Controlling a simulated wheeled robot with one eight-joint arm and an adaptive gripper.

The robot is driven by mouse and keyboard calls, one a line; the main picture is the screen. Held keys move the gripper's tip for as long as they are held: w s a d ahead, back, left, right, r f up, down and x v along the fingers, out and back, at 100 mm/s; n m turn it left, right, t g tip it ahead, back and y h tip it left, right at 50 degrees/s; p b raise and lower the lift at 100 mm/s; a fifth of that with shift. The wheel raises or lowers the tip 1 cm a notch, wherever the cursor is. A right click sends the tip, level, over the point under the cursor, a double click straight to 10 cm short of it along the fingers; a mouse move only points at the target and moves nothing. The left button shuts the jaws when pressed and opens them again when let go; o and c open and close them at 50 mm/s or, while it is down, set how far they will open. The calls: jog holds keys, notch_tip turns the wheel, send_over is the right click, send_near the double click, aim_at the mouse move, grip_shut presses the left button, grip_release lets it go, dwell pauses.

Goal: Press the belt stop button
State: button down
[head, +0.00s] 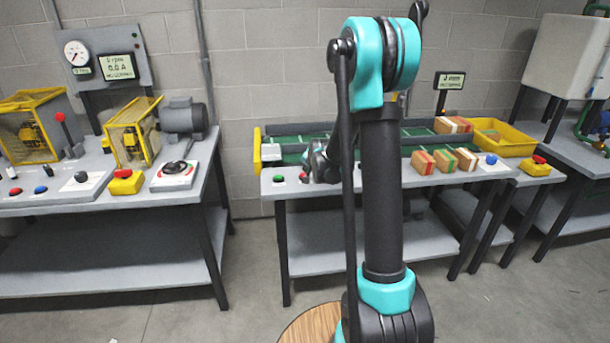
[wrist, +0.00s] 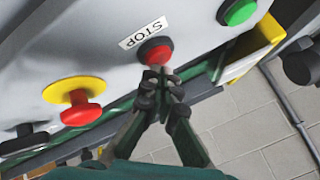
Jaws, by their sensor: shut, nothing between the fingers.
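The red stop button (wrist: 155,52), beside a white STOP label (wrist: 142,32), is on the grey panel in the wrist view. It also shows in the head view as a small red spot (head: 303,177) on the front edge of the belt table. My gripper (wrist: 161,74) is shut and empty, with its fingertips at the button's lower edge in the wrist view. I cannot tell whether they touch it. In the head view my gripper (head: 318,163) is partly hidden by my arm.
A green button (wrist: 237,11) and a red mushroom button on a yellow base (wrist: 80,105) flank the stop button. Parcels (head: 443,160) and a yellow bin (head: 500,136) are farther right on the belt table. A left bench (head: 110,195) holds other controls.

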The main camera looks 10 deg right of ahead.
jog(key=shift+r, duration=3)
jog(key=s+d+f+n+g, duration=0.1)
jog(key=s+f+n, duration=0.1)
jog(key=s, duration=1.1)
jog(key=s+d+f+n+g, duration=0.1)
jog(key=s+f+n+g, duration=0.1)
jog(key=s, duration=1.2)
jog(key=s+d+f+n+g+h, duration=0.1)
jog(key=s+f+n+g, duration=0.1)
jog(key=s, duration=1.1)
jog(key=shift+s+f+n, duration=0.15)
jog(key=shift+f+n, duration=0.75)
jog(key=shift+f, duration=0.05)
jog(key=shift+d, duration=0.1)
